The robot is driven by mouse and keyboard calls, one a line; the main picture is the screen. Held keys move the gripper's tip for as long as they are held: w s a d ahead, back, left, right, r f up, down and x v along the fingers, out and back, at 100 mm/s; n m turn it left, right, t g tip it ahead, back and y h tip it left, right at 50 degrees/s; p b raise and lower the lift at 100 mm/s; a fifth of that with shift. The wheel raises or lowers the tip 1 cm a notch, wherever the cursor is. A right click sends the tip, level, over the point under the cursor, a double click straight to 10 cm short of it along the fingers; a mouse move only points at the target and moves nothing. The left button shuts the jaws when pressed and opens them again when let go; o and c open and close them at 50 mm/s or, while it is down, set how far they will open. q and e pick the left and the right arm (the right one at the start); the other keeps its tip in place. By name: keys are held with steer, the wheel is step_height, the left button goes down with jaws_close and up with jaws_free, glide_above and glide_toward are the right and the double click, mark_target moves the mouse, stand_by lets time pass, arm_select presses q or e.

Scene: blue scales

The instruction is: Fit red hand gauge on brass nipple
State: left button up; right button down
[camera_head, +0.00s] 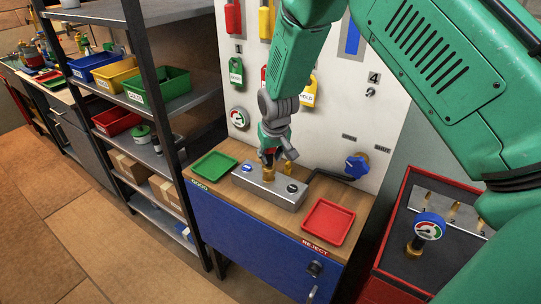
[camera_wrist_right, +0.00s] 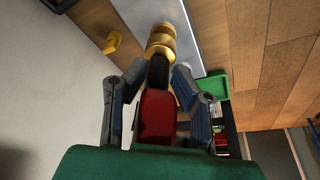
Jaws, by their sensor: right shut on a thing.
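My right gripper (camera_head: 271,152) hangs over the metal block (camera_head: 250,185) on the wooden bench top. It is shut on the red gauge, whose red body (camera_wrist_right: 158,112) and dark end (camera_wrist_right: 157,70) show between the fingers in the right wrist view. The brass nipple (camera_head: 268,174) stands on the block just below the gripper. In the wrist view the brass nipple (camera_wrist_right: 161,42) lies right at the gauge's dark end; I cannot tell whether they touch. The gauge's face is hidden. My left gripper is not in view.
A green tray (camera_head: 209,166) lies left of the block and a red tray (camera_head: 328,221) right of it. A blue knob (camera_head: 357,165) is on the wall panel behind. A blue-rimmed gauge (camera_head: 429,227) stands at the right. A shelf (camera_head: 165,152) with bins is at left.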

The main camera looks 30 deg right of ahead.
steer(key=shift+f+b, duration=0.45)
steer(key=shift+f, duration=0.55)
steer(key=c, duration=1.2)
jaws_free()
